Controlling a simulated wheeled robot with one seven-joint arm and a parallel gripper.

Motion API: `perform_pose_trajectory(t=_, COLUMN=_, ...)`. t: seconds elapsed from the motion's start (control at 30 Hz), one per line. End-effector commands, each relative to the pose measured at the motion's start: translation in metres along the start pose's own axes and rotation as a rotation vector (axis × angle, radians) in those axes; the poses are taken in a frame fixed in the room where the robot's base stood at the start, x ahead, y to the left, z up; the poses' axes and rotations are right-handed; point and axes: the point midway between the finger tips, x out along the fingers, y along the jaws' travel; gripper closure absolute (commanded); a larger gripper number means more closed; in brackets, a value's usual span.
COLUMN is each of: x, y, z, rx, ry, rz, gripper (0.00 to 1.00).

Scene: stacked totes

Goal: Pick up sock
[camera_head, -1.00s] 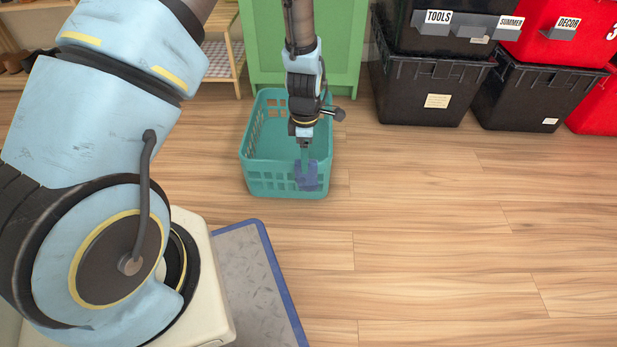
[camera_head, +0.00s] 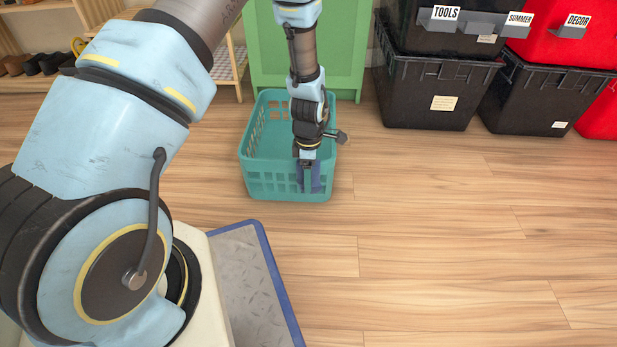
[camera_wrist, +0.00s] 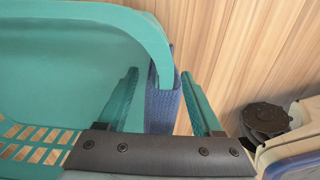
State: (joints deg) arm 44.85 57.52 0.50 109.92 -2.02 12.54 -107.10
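A blue sock (camera_head: 311,178) is at the front right wall of the teal laundry basket (camera_head: 262,183), partly covered by my gripper. In the wrist view the sock (camera_wrist: 162,108) hangs beside the basket's rim (camera_wrist: 135,22), between my two fingers. My gripper (camera_head: 309,186) points down over that wall. In the wrist view my gripper (camera_wrist: 163,95) is open, with one finger on the basket's inner side and the other on its outer side. A gap shows between the right finger and the sock. The sock's lower end is hidden.
A green cabinet (camera_head: 335,60) stands behind the basket. Black totes (camera_head: 437,90) and red totes (camera_head: 570,45) are stacked at the back right. A shoe shelf (camera_head: 30,55) is at the back left. The wooden floor at the right is clear.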

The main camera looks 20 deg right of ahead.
Motion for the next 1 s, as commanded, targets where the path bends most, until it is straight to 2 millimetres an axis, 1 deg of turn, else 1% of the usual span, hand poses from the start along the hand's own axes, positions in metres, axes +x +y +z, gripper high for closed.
perform_pose_trajectory(t=0.03, x=-0.0002, y=-0.0001, z=-0.0001, rx=0.000, ry=0.000, rz=0.000, gripper=0.39)
perform_pose_trajectory(t=0.07, x=-0.0003, y=-0.0001, z=-0.0001, rx=0.000, ry=0.000, rz=0.000, gripper=0.43)
perform_pose_trajectory(t=0.57, x=-0.0003, y=-0.0002, z=-0.0002, rx=0.000, ry=0.000, rz=0.000, gripper=0.99)
perform_pose_trajectory(t=0.6, x=-0.0003, y=-0.0002, z=-0.0002, rx=0.000, ry=0.000, rz=0.000, gripper=1.00)
perform_pose_trajectory(t=1.0, x=-0.0022, y=-0.0001, z=-0.0001, rx=0.000, ry=0.000, rz=0.000, gripper=1.00)
